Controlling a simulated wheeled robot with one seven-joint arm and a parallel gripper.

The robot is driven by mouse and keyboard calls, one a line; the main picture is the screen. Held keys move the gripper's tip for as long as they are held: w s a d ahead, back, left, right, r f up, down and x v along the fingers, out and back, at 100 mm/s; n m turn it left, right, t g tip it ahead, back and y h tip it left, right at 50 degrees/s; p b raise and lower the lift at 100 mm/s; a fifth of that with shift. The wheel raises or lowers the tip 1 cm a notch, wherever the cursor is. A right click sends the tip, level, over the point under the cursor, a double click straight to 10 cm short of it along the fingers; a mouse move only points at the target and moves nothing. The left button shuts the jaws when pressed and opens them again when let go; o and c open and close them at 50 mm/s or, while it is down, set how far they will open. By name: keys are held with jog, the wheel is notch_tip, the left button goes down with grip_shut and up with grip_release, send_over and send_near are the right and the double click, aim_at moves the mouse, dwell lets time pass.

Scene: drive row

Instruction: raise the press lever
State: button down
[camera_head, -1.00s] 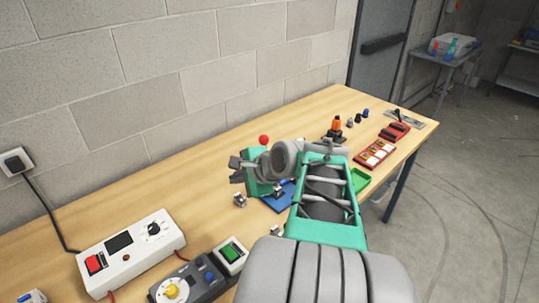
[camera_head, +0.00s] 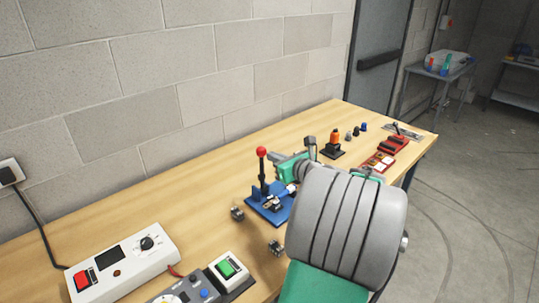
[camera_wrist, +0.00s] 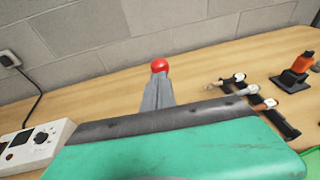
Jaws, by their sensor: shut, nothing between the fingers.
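The press has a blue base (camera_head: 258,208) on the table. Its black lever (camera_head: 263,178) stands nearly upright with a red ball knob (camera_head: 261,151) on top. The knob also shows in the wrist view (camera_wrist: 160,65), just beyond my fingers. My gripper (camera_head: 275,158) is to the right of the lever in the head view, at about knob height. In the wrist view its grey fingers (camera_wrist: 157,94) are together and hold nothing. They hide the lever shaft there, and I cannot tell whether they touch it. My arm covers the right part of the base.
A white box with a red switch (camera_head: 122,262) and a green-button box (camera_head: 228,270) are at the near left. Small metal pieces (camera_head: 237,213) lie beside the press. An orange-handled device (camera_head: 334,142) stands farther right. The wall (camera_head: 150,90) runs behind the table.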

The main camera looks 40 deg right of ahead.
aim_at(262, 150)
jog(key=shift+x, duration=1.5)
jog(key=shift+w+r+p, duration=0.45)
jog(key=shift+w+p, duration=0.15)
jog(key=shift+p, duration=0.6)
jog(key=shift+w+f, duration=0.15)
jog(key=shift+w, duration=0.05)
